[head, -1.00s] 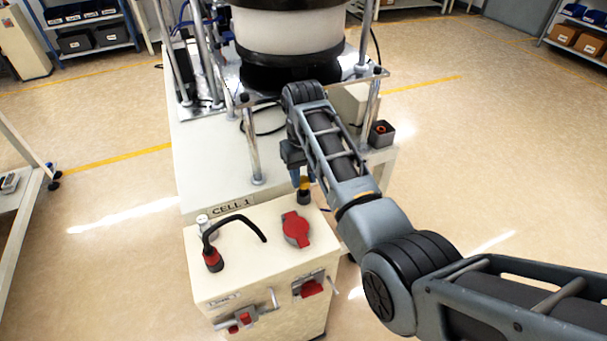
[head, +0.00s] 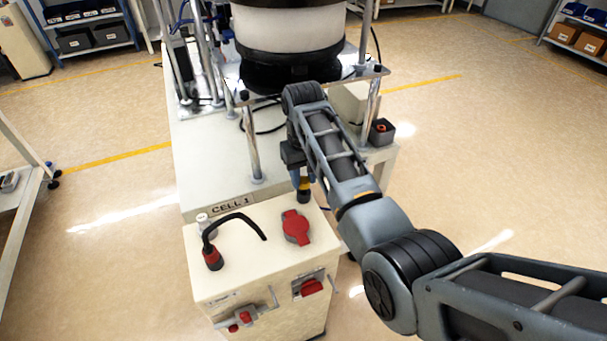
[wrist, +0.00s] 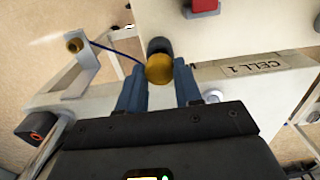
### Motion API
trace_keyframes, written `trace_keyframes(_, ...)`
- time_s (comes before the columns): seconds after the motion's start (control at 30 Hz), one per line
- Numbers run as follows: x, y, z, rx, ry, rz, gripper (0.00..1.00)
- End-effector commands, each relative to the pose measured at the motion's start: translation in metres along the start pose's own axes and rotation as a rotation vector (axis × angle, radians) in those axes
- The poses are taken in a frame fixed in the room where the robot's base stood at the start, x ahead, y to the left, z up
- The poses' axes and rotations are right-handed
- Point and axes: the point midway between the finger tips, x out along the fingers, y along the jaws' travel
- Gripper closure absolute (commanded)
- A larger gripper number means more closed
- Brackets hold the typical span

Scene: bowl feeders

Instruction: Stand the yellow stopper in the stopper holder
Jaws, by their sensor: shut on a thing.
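The yellow stopper (wrist: 159,69) is between the two blue fingertips of my gripper (wrist: 160,86) in the wrist view. The gripper is shut on it. A dark round part (wrist: 160,46) shows directly beyond the yellow one; I cannot tell whether it belongs to the stopper or to a seat under it. In the head view the stopper (head: 304,184) is at the far right corner of the cream cabinet top, below my gripper (head: 300,178). A pale bracket with a brass-coloured ring (wrist: 75,45) may be the stopper holder; I cannot tell.
The cream cabinet (head: 250,245) carries a red cap (head: 296,227) and a black cable with a red plug (head: 212,259). The CELL 1 table (head: 205,165) stands behind. A dark box (head: 381,132) sits at its right corner. A blue cord (wrist: 112,50) runs from the bracket towards the stopper.

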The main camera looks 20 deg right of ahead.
Motion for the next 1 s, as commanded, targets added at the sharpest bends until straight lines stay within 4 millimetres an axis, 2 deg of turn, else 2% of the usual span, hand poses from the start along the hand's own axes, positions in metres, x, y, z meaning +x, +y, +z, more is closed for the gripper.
trace_keyframes(1.0,0.015,0.0,0.0,0.0,0.0,0.0,1.0)
